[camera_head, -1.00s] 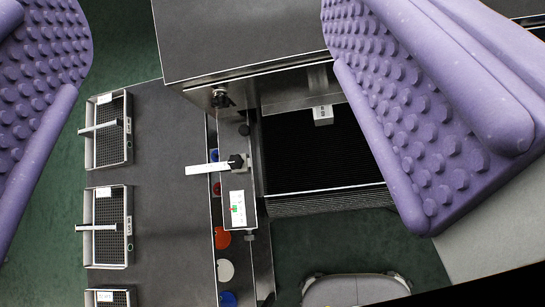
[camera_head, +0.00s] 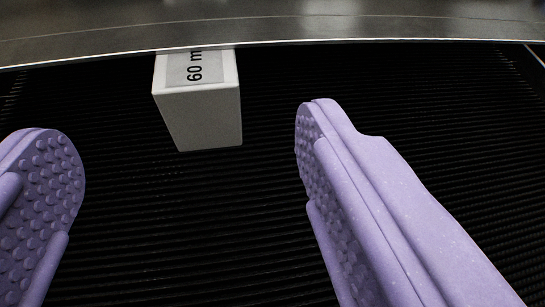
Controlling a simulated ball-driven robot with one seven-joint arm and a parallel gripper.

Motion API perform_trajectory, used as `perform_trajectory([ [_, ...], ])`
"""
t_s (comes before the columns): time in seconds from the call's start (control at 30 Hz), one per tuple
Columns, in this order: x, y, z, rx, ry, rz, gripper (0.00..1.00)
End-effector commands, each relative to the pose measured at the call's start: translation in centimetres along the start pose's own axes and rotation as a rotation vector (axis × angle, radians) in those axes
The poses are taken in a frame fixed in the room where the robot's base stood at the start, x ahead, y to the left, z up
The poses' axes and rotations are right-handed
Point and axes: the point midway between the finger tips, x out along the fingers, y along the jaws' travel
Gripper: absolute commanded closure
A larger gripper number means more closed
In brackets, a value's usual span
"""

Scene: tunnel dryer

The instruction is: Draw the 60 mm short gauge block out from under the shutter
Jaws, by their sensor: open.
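The light grey gauge block (camera_head: 203,118) stands on the black ribbed belt (camera_head: 200,235), in the upper left of the view. Its top label reads "60 m", and the rest is cut off by the shutter (camera_head: 380,28), whose lower edge crosses the top of the view. The block's far end is hidden there. My gripper (camera_head: 185,140) is open and empty, its two purple studded fingers apart. The left finger is lower left of the block and the right finger is to its right. Neither finger touches the block.
The belt is bare on both sides of the block and in front of it. The shutter edge runs across the whole width just beyond the fingertips. A metal side rail (camera_head: 535,57) shows at the upper right corner.

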Motion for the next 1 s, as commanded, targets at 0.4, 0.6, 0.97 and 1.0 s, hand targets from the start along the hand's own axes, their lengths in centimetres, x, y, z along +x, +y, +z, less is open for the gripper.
perform_trajectory([
  [0.4,6.4,0.1,0.3,0.001,-0.003,0.001,0.22],
  [0.6,7.1,0.1,0.2,0.000,-0.005,0.002,0.22],
  [0.97,7.0,0.1,0.2,0.000,-0.005,0.002,0.68],
  [1.0,7.0,0.1,0.2,0.000,-0.005,0.002,0.78],
])
